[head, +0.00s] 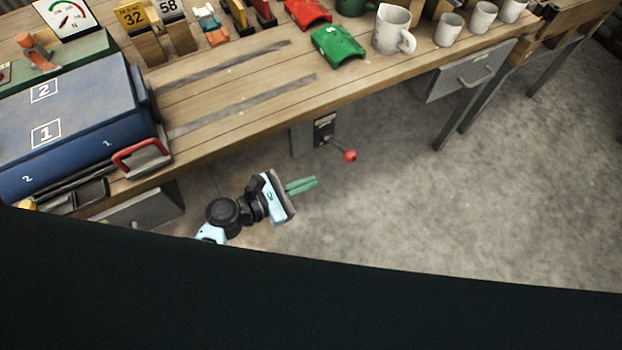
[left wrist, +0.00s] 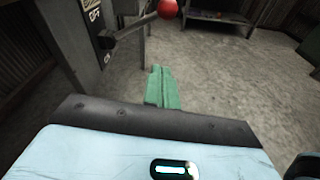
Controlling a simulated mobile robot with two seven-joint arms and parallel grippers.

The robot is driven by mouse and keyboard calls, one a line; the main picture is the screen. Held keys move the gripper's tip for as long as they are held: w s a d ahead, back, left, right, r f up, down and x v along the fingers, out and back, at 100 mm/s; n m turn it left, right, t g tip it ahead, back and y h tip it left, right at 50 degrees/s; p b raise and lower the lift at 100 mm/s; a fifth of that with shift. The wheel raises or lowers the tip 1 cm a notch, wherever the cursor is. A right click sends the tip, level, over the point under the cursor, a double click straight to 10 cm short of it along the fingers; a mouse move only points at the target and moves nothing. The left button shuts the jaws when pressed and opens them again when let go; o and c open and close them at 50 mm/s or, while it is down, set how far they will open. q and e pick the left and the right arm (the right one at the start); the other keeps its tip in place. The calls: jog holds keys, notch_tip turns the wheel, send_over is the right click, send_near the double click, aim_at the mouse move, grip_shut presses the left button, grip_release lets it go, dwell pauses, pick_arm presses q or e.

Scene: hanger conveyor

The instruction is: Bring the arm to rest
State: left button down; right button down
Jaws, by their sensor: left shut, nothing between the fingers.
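My left gripper (head: 302,186) shows in the head view in front of the workbench, below the level of its top. Its green fingers are shut with nothing between them. In the left wrist view the closed fingers (left wrist: 162,88) point out over the floor. A lever with a red ball knob (head: 350,156) sticks out from a switch box (head: 324,130) under the bench, apart from the fingers. The knob (left wrist: 167,8) also shows at the top of the left wrist view, beside the switch plate marked OFF. My right gripper is not in view.
The wooden workbench (head: 240,105) carries a blue box (head: 70,125) with a red handle, red and green curved parts, a white jug (head: 391,30) and several cups. A grey drawer (head: 465,75) hangs under it. The concrete floor (head: 500,200) to the right is clear.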

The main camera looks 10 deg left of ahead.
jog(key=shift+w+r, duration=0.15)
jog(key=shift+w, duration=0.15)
